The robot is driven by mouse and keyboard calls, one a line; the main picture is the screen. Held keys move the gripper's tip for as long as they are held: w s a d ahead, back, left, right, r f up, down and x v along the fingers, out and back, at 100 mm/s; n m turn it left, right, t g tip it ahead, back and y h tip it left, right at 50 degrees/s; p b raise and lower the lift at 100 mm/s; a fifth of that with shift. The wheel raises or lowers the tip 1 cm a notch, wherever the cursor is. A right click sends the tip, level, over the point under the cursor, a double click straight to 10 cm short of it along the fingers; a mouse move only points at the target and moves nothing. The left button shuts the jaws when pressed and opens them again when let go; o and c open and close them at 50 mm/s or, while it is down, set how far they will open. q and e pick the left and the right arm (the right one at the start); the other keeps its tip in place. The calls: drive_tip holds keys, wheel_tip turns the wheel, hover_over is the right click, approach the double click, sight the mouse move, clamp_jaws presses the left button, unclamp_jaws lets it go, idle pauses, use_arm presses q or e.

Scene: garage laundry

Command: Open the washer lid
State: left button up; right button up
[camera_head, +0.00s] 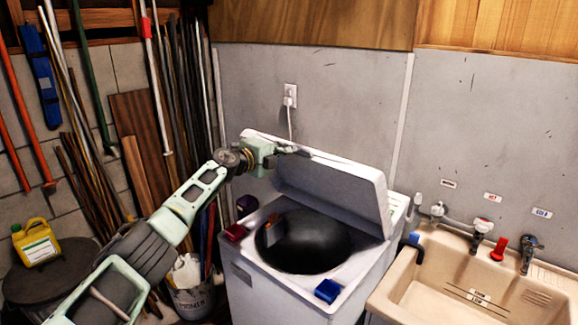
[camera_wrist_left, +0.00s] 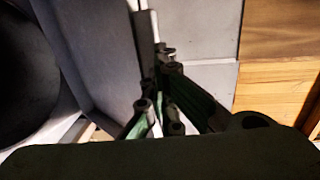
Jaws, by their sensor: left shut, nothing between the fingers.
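The white top-loading washer (camera_head: 250,285) stands in the middle of the head view. Its lid (camera_head: 335,190) is raised and tilted back, with the dark round drum opening (camera_head: 305,242) showing below. My left gripper (camera_head: 290,149) is shut and empty at the upper left edge of the lid; whether it touches the lid cannot be told. In the left wrist view the gripper fingers (camera_wrist_left: 160,105) are together beside the raised lid (camera_wrist_left: 95,60), with the dark drum (camera_wrist_left: 25,80) at the left. My right gripper is not in view.
A beige sink (camera_head: 470,275) with taps stands right of the washer. A blue object (camera_head: 328,291) and a red one (camera_head: 233,232) sit on the washer's rim. A wall outlet (camera_head: 290,96) with a plugged cord is behind the lid. Poles and planks lean at the left.

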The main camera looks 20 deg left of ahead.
use_arm(q)
drive_tip(key=shift+o, duration=0.9)
drive_tip(key=shift+w+d+f, duration=0.1)
drive_tip(key=shift+d+f, duration=0.05)
drive_tip(key=shift+f, duration=0.4)
drive_tip(key=shift+w+d+f, duration=0.1)
drive_tip(key=shift+d+f, duration=0.05)
drive_tip(key=shift+f, duration=0.35)
drive_tip(key=shift+o, duration=0.9)
drive_tip(key=shift+s, duration=0.2)
drive_tip(key=shift+o, duration=1.2)
drive_tip(key=shift+s+a+r, duration=0.15)
drive_tip(key=shift+s+a, duration=0.35)
drive_tip(key=shift+a, duration=0.2)
drive_tip(key=v, duration=1.1)
drive_tip(key=shift+s, duration=0.35)
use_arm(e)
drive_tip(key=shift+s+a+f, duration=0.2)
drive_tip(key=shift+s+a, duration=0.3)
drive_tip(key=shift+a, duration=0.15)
use_arm(q)
drive_tip(key=shift+a, duration=0.1)
